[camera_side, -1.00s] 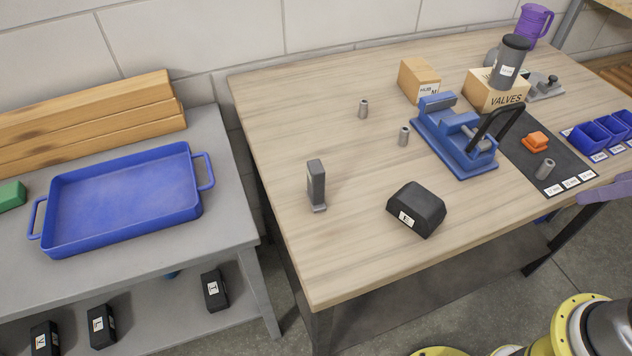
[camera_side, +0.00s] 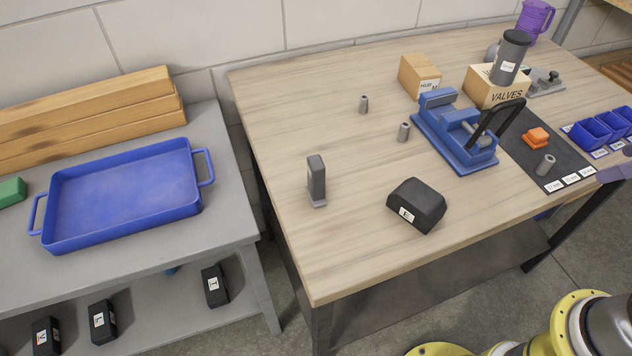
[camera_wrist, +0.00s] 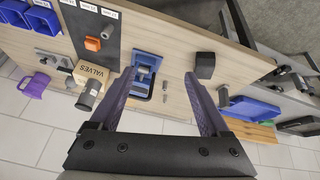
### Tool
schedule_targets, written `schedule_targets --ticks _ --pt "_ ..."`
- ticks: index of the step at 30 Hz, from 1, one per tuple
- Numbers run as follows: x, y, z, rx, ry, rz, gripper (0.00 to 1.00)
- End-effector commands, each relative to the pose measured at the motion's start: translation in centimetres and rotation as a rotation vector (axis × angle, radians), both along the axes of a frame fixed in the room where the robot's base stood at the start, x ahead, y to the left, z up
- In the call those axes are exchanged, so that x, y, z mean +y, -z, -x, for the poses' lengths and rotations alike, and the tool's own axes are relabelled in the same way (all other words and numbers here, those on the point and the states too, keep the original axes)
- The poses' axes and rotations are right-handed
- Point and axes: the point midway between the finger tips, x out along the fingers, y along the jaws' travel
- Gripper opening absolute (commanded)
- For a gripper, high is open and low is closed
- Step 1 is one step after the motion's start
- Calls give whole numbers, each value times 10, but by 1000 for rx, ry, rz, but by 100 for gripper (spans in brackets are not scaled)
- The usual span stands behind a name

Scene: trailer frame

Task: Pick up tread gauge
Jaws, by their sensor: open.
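I cannot tell for sure which thing is the tread gauge. A grey upright piece with a small foot (camera_side: 316,180) stands alone at the left part of the wooden table; it also shows beside my right finger in the wrist view (camera_wrist: 223,93). A small orange block (camera_side: 536,138) sits on the dark mat at the right; it also shows in the wrist view (camera_wrist: 92,43). My gripper (camera_wrist: 158,75) is open and empty, with its two purple fingers spread above the table. Only a bit of it shows at the right edge of the side view.
A blue vise (camera_side: 455,135) with a black handle stands mid-table. A black block (camera_side: 417,207) lies near the front edge. Grey cylinders, a VALVES box (camera_side: 497,92) and blue bins (camera_side: 592,133) stand around. A blue tray (camera_side: 125,195) rests on the left bench. The table's left front is clear.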

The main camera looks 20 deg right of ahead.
Motion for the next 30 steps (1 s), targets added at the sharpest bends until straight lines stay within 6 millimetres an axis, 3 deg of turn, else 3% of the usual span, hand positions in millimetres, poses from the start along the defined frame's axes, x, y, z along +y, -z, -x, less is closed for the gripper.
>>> schedule_targets --ticks 3,9,15,19,23,30 --pt "5 -36 -26 13 -121 49 80" --pt "29 -87 -85 64 -368 128 80" --pt "73 -112 -155 125 -623 192 80" --pt "112 -112 -197 167 -776 225 80" --pt "158 -97 -233 210 -917 252 80" --pt "254 -37 -277 296 -1123 286 80"
